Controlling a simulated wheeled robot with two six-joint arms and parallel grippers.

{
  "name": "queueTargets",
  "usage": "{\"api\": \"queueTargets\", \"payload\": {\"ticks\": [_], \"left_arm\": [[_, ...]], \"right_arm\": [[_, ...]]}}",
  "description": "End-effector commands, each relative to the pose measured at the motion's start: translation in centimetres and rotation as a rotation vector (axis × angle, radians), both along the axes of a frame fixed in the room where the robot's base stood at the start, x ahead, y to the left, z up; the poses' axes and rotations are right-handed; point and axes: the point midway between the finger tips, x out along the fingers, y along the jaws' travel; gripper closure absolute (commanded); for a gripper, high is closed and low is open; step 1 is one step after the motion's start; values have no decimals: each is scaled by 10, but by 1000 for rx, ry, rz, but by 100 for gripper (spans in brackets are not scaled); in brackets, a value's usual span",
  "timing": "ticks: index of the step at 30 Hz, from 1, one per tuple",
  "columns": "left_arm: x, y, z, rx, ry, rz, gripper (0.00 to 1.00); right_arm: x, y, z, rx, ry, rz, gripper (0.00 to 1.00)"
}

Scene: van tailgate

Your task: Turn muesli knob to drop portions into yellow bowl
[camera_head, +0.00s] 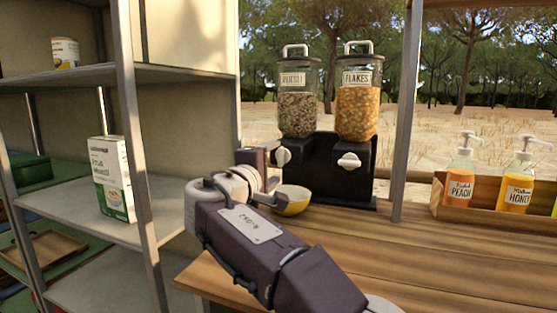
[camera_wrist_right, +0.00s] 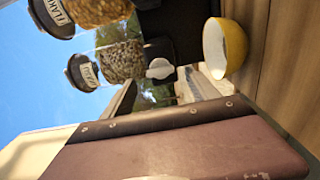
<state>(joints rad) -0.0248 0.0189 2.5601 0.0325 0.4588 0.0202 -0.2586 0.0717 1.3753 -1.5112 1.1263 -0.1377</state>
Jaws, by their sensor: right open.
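The muesli dispenser (camera_head: 298,112) stands left of the flakes dispenser on a black stand. Its white knob (camera_head: 283,156) is partly hidden by my right gripper in the head view; the wrist view shows the knob (camera_wrist_right: 160,68) clear. The yellow bowl (camera_head: 293,201), white inside, sits on the wooden counter below the muesli side; it also shows in the wrist view (camera_wrist_right: 236,48). I cannot see whether it holds anything. My right gripper (camera_head: 266,182) is open and empty, just in front of the knob and left of the bowl, apparently apart from both. My left gripper is not in view.
The flakes dispenser (camera_head: 357,105) has its own white knob (camera_head: 349,160). A metal post (camera_head: 407,120) rises right of the stand. Pump bottles stand in a wooden tray (camera_head: 440,208) at right. Shelves at left hold a muesli box (camera_head: 113,180) and a can (camera_head: 65,53). The front counter right of my arm is clear.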

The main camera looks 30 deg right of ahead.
Motion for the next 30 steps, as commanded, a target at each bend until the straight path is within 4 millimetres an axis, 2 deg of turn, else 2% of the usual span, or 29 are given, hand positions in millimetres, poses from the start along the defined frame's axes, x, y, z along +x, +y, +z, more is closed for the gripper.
{"api": "queueTargets", "payload": {"ticks": [3,6,24,28,30], "left_arm": [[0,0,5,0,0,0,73],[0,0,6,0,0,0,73],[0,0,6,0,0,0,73],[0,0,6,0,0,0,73],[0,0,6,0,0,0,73]], "right_arm": [[-14,19,1,1,0,5,31],[-22,27,1,1,1,3,31],[-26,30,0,1,1,-1,31],[-25,30,0,-37,42,1,67],[-24,31,1,-125,122,3,67]]}}
